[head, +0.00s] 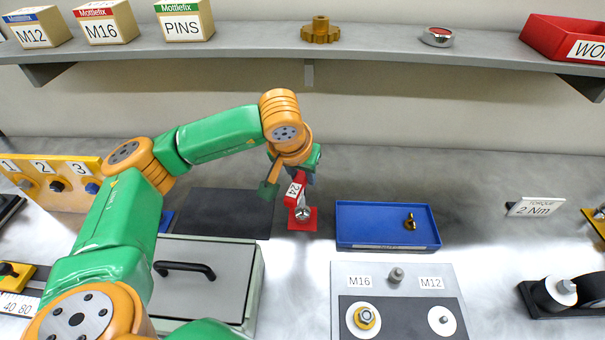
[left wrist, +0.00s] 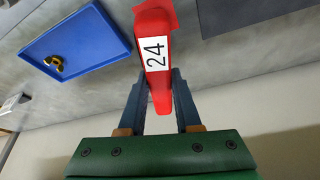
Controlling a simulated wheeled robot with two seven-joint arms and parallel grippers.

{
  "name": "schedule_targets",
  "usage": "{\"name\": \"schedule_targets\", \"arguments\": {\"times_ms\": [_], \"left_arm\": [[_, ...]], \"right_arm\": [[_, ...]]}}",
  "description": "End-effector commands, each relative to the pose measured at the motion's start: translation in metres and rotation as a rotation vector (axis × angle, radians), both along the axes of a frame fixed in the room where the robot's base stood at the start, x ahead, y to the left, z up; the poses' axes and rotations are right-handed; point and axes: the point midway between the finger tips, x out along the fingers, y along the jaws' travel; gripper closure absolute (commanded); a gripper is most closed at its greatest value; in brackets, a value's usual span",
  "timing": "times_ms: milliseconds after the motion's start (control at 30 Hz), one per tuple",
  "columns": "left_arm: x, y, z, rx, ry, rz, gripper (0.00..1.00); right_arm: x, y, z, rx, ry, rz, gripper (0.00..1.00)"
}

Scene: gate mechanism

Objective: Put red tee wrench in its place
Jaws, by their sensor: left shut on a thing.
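The red tee wrench (head: 296,189) has a red handle with a white "24" label and a silver end below it. My left gripper (head: 290,178) is shut on its handle. In the left wrist view the handle of the red tee wrench (left wrist: 154,52) is between the two dark fingers of the left gripper (left wrist: 160,98). A square red pad (head: 302,224) lies on the table under the wrench's silver end. It also shows partly behind the handle in the wrist view (left wrist: 190,14). I cannot tell whether the end touches the pad. My right gripper is out of view.
A blue tray (head: 365,229) with a small brass part (head: 409,222) is right of the pad. A dark mat (head: 222,212) lies to the left. A lidded grey box (head: 205,285) and an M16/M12 plate (head: 450,279) are in front. A shelf (head: 260,48) runs above.

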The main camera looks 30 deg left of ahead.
Motion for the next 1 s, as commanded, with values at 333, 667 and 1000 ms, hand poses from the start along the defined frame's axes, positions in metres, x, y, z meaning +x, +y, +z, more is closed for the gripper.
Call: {"name": "schedule_targets", "arguments": {"times_ms": [333, 667, 1000], "left_arm": [[0.0, 0.0, -0.001, -0.001, -0.001, 0.0, 0.52], [0.0, 0.0, -0.001, 0.0, 0.001, 0.0, 0.33], [0.0, 0.0, 0.056, -0.001, -0.002, 0.001, 0.33]], "right_arm": [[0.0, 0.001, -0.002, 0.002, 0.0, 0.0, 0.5], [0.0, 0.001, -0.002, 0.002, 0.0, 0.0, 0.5], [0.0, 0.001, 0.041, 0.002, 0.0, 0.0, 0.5]]}}
